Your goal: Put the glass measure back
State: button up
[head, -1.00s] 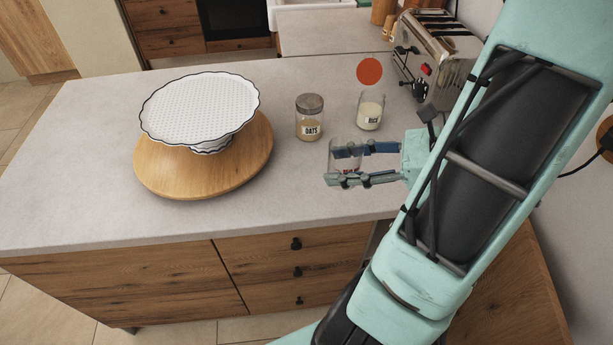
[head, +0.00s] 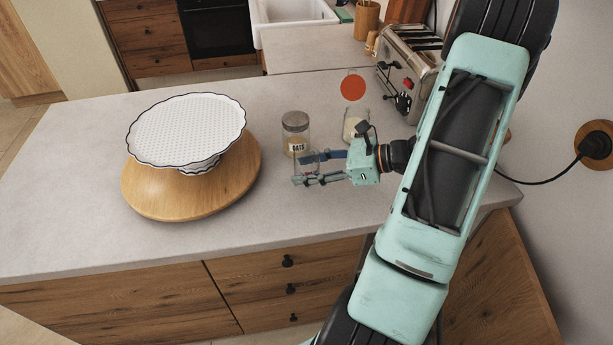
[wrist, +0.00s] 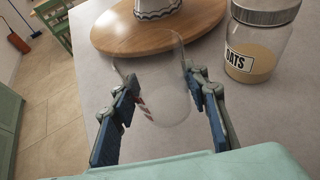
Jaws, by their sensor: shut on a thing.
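The clear glass measure (wrist: 160,85) with red markings is between the two blue-padded fingers of my gripper (wrist: 165,95) in the wrist view. My gripper (head: 308,168) is shut on it, and its fingers point left over the counter in the head view. The glass is faint in the head view and partly hidden by the fingers. I cannot tell whether it touches the counter.
The OATS jar (head: 296,134) stands just behind my gripper. A second jar (head: 354,122) is partly hidden by my wrist, with a toaster (head: 408,72) behind. A round wooden board (head: 190,195) bears a white cake stand (head: 187,130). The front counter is clear.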

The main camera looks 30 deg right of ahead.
jog(key=shift+w+f, duration=0.1)
jog(key=shift+f, duration=1.5)
jog(key=shift+f, duration=0.2)
jog(key=o, duration=1.3)
jog(key=shift+c, duration=0.2)
jog(key=shift+r, duration=0.1)
jog(key=shift+r, duration=0.1)
jog(key=b+v, duration=0.1)
jog(key=v, duration=1.1)
jog(key=shift+r, duration=0.1)
